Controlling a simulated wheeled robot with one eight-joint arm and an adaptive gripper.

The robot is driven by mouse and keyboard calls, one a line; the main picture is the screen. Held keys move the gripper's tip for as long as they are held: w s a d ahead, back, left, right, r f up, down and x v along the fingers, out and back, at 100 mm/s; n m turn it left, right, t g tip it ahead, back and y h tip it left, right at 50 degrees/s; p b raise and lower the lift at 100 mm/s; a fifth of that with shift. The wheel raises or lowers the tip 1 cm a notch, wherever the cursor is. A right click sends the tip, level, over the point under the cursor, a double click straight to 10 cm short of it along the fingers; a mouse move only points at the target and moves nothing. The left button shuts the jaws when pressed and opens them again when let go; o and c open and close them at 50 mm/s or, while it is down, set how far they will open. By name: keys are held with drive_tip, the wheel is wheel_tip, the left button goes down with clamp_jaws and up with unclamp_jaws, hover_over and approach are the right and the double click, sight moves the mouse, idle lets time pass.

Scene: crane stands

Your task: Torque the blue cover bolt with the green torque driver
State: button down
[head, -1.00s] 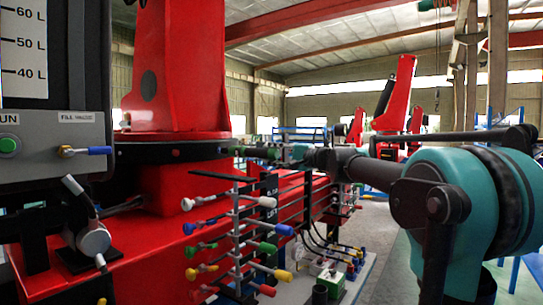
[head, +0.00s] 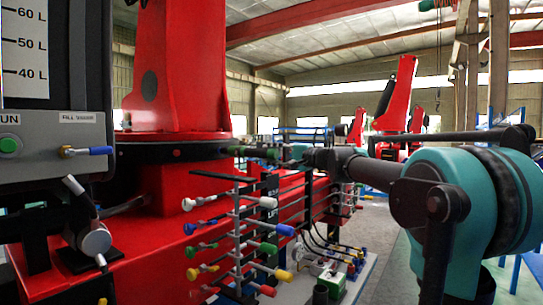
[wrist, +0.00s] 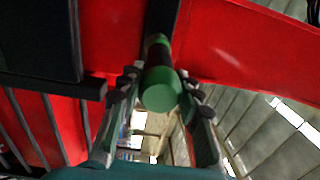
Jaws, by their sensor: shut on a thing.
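The green torque driver (head: 258,153) lies level beside the dark ring under the red crane column, its tip end pointing left toward the ring. My gripper (head: 287,153) is shut on the driver from the right. In the wrist view the driver's round green end (wrist: 160,90) and dark body sit between the two fingers of my gripper (wrist: 157,88), with the driver reaching away toward a dark part on the red crane. I cannot make out the blue cover bolt in either view. Whether the driver's tip touches anything is too small to tell.
A rack of levers with coloured handles (head: 284,229) stands below the driver. A grey panel (head: 50,150) with a blue-handled lever (head: 101,151) is at the left. The red crane base (head: 150,255) fills the lower left. Open floor (head: 390,240) shows between rack and arm.

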drive_tip(key=shift+x, duration=0.85)
idle(3.3)
drive_tip(key=shift+s+d, duration=0.1)
